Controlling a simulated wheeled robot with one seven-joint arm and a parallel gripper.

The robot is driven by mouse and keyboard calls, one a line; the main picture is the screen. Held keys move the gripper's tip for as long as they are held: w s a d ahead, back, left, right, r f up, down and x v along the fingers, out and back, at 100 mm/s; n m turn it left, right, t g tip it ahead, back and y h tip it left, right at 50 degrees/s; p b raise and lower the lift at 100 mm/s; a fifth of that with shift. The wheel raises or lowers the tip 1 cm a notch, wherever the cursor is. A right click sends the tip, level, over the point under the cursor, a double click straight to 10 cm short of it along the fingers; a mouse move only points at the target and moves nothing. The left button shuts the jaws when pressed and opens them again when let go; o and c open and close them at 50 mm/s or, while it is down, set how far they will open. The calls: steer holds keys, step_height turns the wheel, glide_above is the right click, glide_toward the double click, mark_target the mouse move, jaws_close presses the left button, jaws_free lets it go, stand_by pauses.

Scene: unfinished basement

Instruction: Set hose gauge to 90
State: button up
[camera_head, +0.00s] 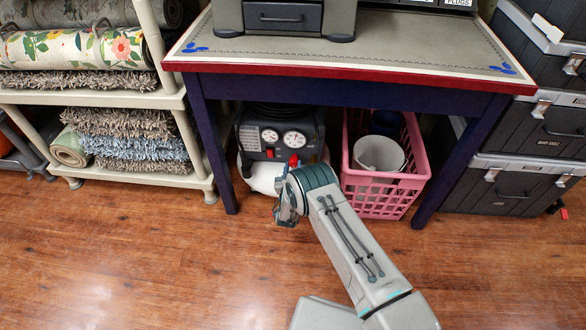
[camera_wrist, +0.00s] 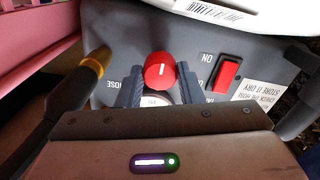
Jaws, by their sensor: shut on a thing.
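A dark air compressor (camera_head: 250,138) stands under the table, with two round white gauges, a left one (camera_head: 270,136) and a right one (camera_head: 293,139). The needle readings are too small to tell. In the wrist view the compressor panel (camera_wrist: 205,50) shows upside down, with a red round knob (camera_wrist: 160,68) that has a white mark. My gripper (camera_wrist: 159,85) is shut on this knob, one grey finger on each side. A white gauge face (camera_wrist: 155,100) is mostly hidden below the knob, near a "HOSE" label. In the head view my wrist hides the fingers.
A red switch (camera_wrist: 227,76) marked "ON" sits beside the knob. A black hose with a gold fitting (camera_wrist: 97,60) is on the other side. A pink basket (camera_head: 385,190) stands close right of the compressor. Table legs (camera_head: 212,150) flank the space; the floor in front is clear.

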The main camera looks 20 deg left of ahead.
stand_by(0.4)
steer(key=o, duration=1)
steer(key=shift+c, duration=0.2)
steer(key=p+v, duration=0.4)
steer(key=v, duration=1)
steer(key=shift+w+a, duration=0.1)
